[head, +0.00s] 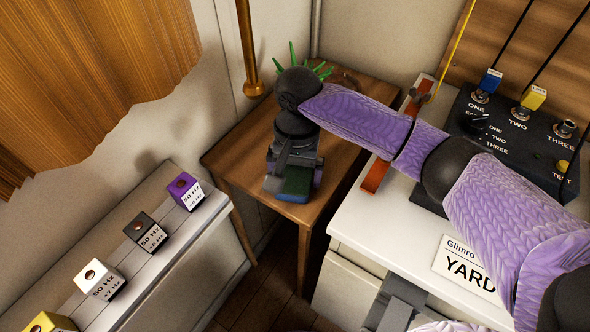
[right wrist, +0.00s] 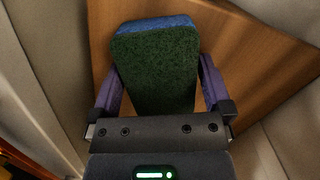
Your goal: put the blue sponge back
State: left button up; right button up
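The blue sponge (head: 296,184) has a dark green scouring face and a blue layer. It is at the front part of the small wooden table in the head view. My right gripper (head: 294,175) points down there, with its purple fingers on both sides of the sponge. In the right wrist view the sponge (right wrist: 156,70) fills the space between the fingers (right wrist: 160,85), which appear to touch its sides. I cannot tell whether the sponge touches the tabletop. My left gripper is not in view.
The small wooden table (head: 235,150) holds a green spiky plant (head: 322,70), partly hidden by my arm. Left is a shelf with several labelled blocks, one purple (head: 184,191). Right is a white cabinet (head: 350,225) with a black switch panel (head: 520,130). A brass pole (head: 247,45) stands behind.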

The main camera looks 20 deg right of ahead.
pick_arm(q)
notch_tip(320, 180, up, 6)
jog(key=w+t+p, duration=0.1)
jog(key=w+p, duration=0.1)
jog(key=p, duration=0.5)
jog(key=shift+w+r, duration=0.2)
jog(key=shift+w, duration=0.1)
pick_arm(e)
notch_tip(320, 180, up, 12)
jog(key=w, duration=0.1)
jog(key=shift+w+d, duration=0.2)
jog(key=shift+d, duration=0.15)
